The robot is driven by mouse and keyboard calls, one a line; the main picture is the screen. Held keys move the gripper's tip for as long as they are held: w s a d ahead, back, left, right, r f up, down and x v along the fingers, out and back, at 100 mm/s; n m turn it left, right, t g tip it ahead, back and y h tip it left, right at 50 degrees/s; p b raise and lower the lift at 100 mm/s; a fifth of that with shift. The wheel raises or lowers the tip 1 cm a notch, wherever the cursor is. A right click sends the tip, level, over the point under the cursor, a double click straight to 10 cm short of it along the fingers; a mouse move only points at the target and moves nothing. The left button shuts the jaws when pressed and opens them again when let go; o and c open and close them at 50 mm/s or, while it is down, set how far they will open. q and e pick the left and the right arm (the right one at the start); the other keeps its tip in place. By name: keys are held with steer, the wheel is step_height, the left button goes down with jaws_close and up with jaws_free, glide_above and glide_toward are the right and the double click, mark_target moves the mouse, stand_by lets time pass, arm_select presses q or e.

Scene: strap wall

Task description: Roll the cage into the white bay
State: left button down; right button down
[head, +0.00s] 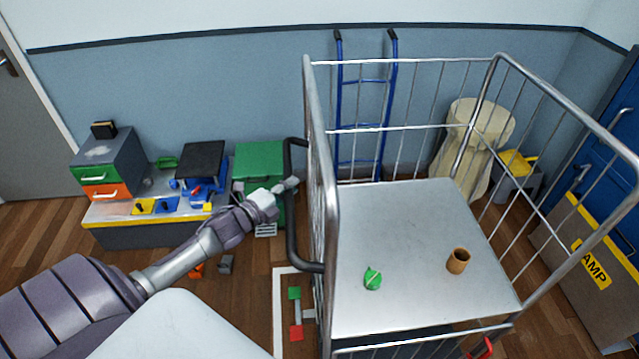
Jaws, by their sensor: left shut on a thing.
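The cage (420,230) is a grey wire-sided trolley with a flat metal deck. It fills the middle and right of the head view. A dark bent handle (291,230) runs down its left side. My left gripper (288,185) is at this handle, shut on it. The fingertips are small in the picture. White tape lines (279,310) on the floor, at the cage's lower left, mark part of the white bay. The rest of the bay is hidden by the cage and my own body. My right gripper is not in view.
A green ball-like thing (372,279) and a brown cup (459,261) are on the deck. A blue hand truck (362,125) and a beige sack (465,150) stand behind. A workbench (130,235) and a green bin (258,160) are left. A ramp board (585,270) leans right.

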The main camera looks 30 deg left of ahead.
arm_select(q)
steer(key=s+a, duration=0.9)
steer(key=a, duration=0.1)
steer(key=shift+a, duration=0.4)
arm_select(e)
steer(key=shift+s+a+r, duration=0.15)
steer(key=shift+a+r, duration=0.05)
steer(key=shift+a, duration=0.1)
arm_select(q)
steer(key=c, duration=1.2)
jaws_free()
steer(key=shift+c, duration=0.2)
steer(key=o, duration=0.3)
steer(key=shift+s+a, duration=0.15)
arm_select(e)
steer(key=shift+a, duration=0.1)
arm_select(q)
steer(key=s+r, duration=0.1)
steer(key=s, duration=1)
steer(key=shift+s+a+r, duration=0.3)
steer(key=shift+s+a, duration=0.1)
steer(key=shift+a, duration=0.05)
